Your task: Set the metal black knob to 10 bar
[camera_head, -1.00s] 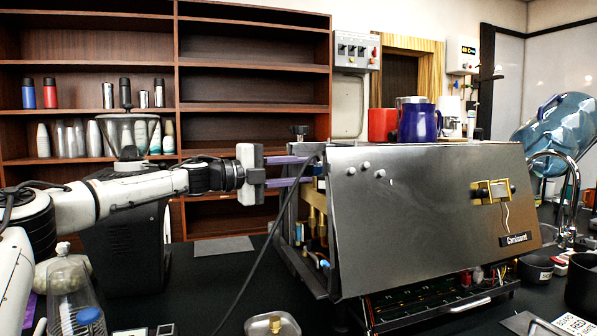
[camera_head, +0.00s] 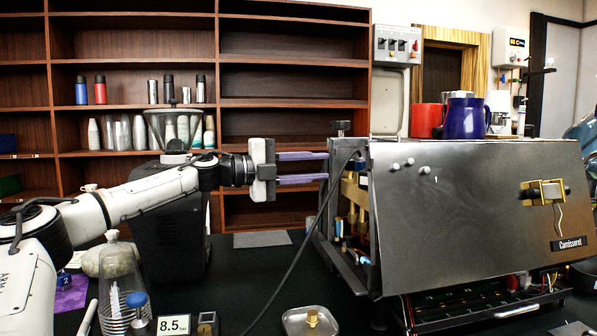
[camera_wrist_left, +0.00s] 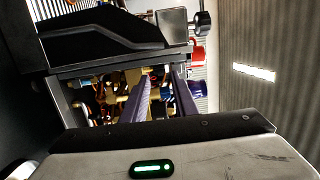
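A black knob (camera_head: 341,127) stands on top of the left end of the metal coffee machine (camera_head: 470,210); a black knob also shows at the top of the left wrist view (camera_wrist_left: 203,24). I cannot tell whether it is the pressure knob. My left gripper (camera_head: 327,167) is level, its two purple fingers apart and empty, with the tips at the machine's open left side, below the black knob. In the left wrist view the fingers (camera_wrist_left: 162,85) point at brass fittings (camera_wrist_left: 133,80) and tubes inside. A small display (camera_head: 174,324) reads 8.5 bar. My right gripper is out of view.
A black cable (camera_head: 305,245) hangs in front of the machine's left side. A grinder (camera_head: 170,235) stands behind my left arm. Red and blue mugs (camera_head: 465,117) stand on the machine.

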